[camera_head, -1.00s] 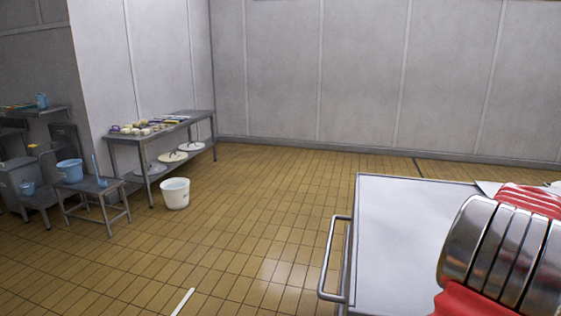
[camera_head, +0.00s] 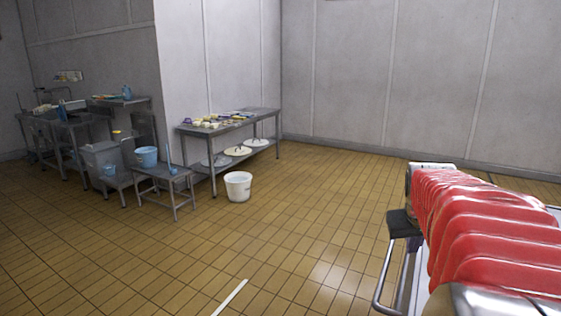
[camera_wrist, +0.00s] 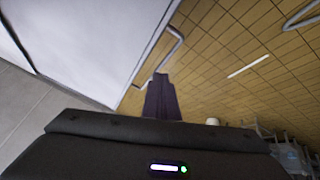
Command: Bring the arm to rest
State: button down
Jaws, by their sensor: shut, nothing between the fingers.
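My gripper (camera_wrist: 161,82) shows in the wrist view as dark fingers closed together, with nothing between them. It points out past the edge of a pale metal cart top (camera_wrist: 75,45), near the cart's bent handle (camera_wrist: 172,58), with tiled floor behind. In the head view my arm, in a red ribbed sleeve, reaches over the cart at the right. A dark part at its far end shows beside the cart, but the fingertips cannot be made out there.
The cart handle (camera_head: 382,285) sticks out on the cart's left side. A white bucket (camera_head: 238,186) stands on the floor before a steel table (camera_head: 205,132) with food items. A low stool (camera_head: 165,174) and more steel tables stand further left.

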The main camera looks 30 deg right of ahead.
jog(key=w+a+n+t+y, duration=0.1)
jog(key=w+a+n, duration=0.1)
jog(key=a, duration=0.9)
jog(key=s+a+f+n+y, duration=0.1)
jog(key=s+a, duration=0.1)
jog(key=a, duration=0.7)
jog(key=s+a+f+n+y, duration=0.1)
jog(key=s+a+f, duration=0.1)
jog(key=a, duration=0.8)
jog(key=s+a+f+n+t+y, duration=0.1)
jog(key=s+a, duration=0.3)
jog(key=a, duration=0.5)
jog(key=shift+a+f+n+y, duration=0.25)
jog(key=shift+f+n+y, duration=0.35)
jog(key=shift+f, duration=0.05)
jog(key=shift+s, duration=0.1)
